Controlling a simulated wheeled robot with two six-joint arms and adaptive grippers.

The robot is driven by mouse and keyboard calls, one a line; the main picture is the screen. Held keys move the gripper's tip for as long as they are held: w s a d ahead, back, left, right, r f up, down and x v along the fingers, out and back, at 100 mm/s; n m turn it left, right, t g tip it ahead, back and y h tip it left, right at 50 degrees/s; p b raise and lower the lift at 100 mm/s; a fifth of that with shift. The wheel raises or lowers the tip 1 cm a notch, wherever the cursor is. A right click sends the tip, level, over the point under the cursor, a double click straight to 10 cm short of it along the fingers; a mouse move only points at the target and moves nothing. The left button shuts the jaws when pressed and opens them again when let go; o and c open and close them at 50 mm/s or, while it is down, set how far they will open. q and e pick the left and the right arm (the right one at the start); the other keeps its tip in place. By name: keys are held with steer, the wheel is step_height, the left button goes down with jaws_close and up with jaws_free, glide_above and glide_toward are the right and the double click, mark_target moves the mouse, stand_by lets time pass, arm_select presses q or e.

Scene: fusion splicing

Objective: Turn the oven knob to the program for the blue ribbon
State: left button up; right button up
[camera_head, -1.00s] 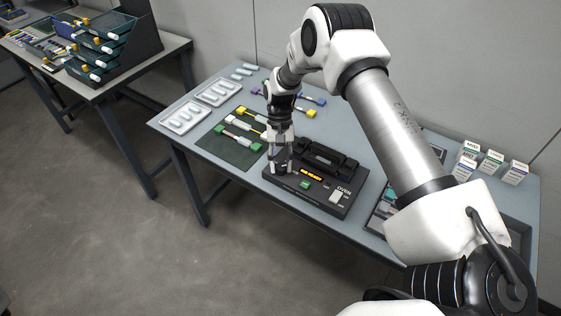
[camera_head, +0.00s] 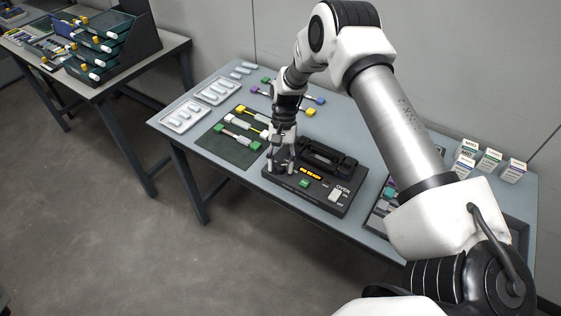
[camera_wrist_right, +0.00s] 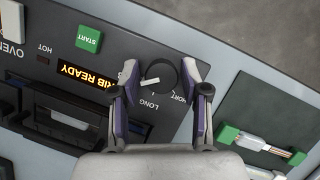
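The oven (camera_head: 335,210) is a black box on the table, with a green START button (camera_head: 304,184) and a lit amber display (camera_head: 311,174). In the right wrist view the display (camera_wrist_right: 87,76) reads "RIB READY", partly covered at its end. The dark round knob (camera_wrist_right: 167,74) with a white pointer lies between the fingertips of my right gripper (camera_wrist_right: 160,72). The fingers stand apart on either side of it; firm contact is not clear. "LONG" and part of "SHORT" show beside the knob. In the head view my right gripper (camera_head: 281,168) hides the knob. My left gripper is not in view.
A dark green mat (camera_head: 225,150) with green-ended and yellow-ended pieces lies left of the oven. White trays (camera_head: 183,117) are at the table's left. Small labelled boxes (camera_head: 489,160) stand at the right. A second table (camera_head: 110,84) is at the far left.

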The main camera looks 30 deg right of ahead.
steer(key=shift+w, duration=0.1)
steer(key=v, duration=1.2)
